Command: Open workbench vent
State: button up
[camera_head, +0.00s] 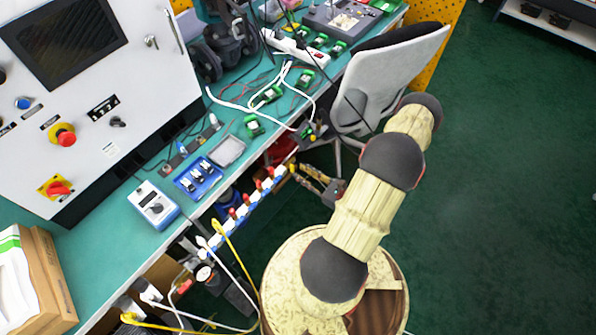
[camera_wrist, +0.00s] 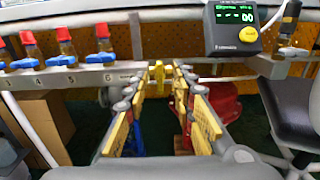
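A pale manifold rail (camera_wrist: 84,78) with numbered outlets and several blue-and-red valves runs along the left in the wrist view. It also shows under the bench edge in the head view (camera_head: 236,222). A small yellow handle (camera_wrist: 159,73) is at the rail's right end; I cannot tell for certain that it is the vent. My gripper (camera_wrist: 166,78) is open, its yellow-padded fingers apart on either side of the handle's line of sight. I cannot tell whether the handle lies between the fingertips or beyond them. In the head view my gripper (camera_head: 308,177) is near the rail's right end, partly hidden.
A box with a green display and yellow knob (camera_wrist: 235,28) hangs above right of the fingers. A red object (camera_wrist: 222,101) sits below them. A grey chair (camera_head: 388,75) stands close to my arm. The green workbench (camera_head: 125,238) overhangs the rail. Floor at right is clear.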

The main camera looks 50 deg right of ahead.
aim_at(292, 169)
jog(key=shift+w, duration=1.2)
jog(key=shift+c, duration=0.5)
grip_shut()
